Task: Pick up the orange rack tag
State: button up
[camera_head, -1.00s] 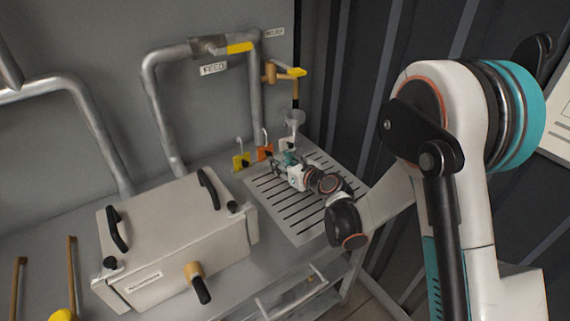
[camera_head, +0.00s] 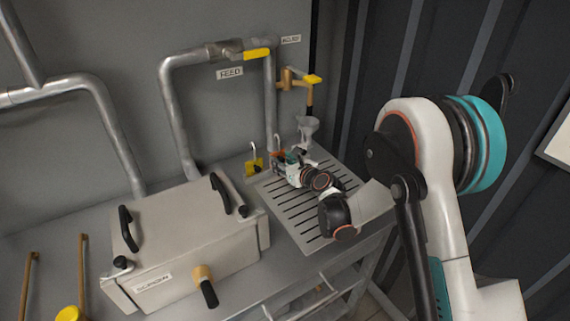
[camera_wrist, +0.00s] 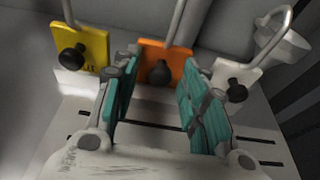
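The orange rack tag (camera_wrist: 178,64) stands upright in the middle of the wrist view, with a black knob on its front and a metal hook above it. In the head view the orange tag (camera_head: 277,155) is mostly hidden behind my gripper. My gripper (camera_wrist: 158,78) is open, its teal-padded fingers apart on the left and right of the tag's black knob. I cannot tell whether either finger touches the tag. In the head view my gripper (camera_head: 284,162) is low over the slotted plate, at the tags.
A yellow tag (camera_wrist: 88,45) stands left of the orange one and a white tag (camera_wrist: 243,75) right, both with knobs and hooks. The slotted plate (camera_head: 308,222) lies beneath my gripper. A large box (camera_head: 180,240) is at left; pipes (camera_head: 175,110) and a funnel (camera_head: 307,127) stand behind.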

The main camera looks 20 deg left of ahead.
aim_at(283, 151)
jog(key=c, duration=0.9)
jog(key=shift+o, duration=0.2)
jog(key=shift+r, duration=0.1)
jog(key=shift+r+p, duration=1.1)
jog(key=shift+r, duration=1.1)
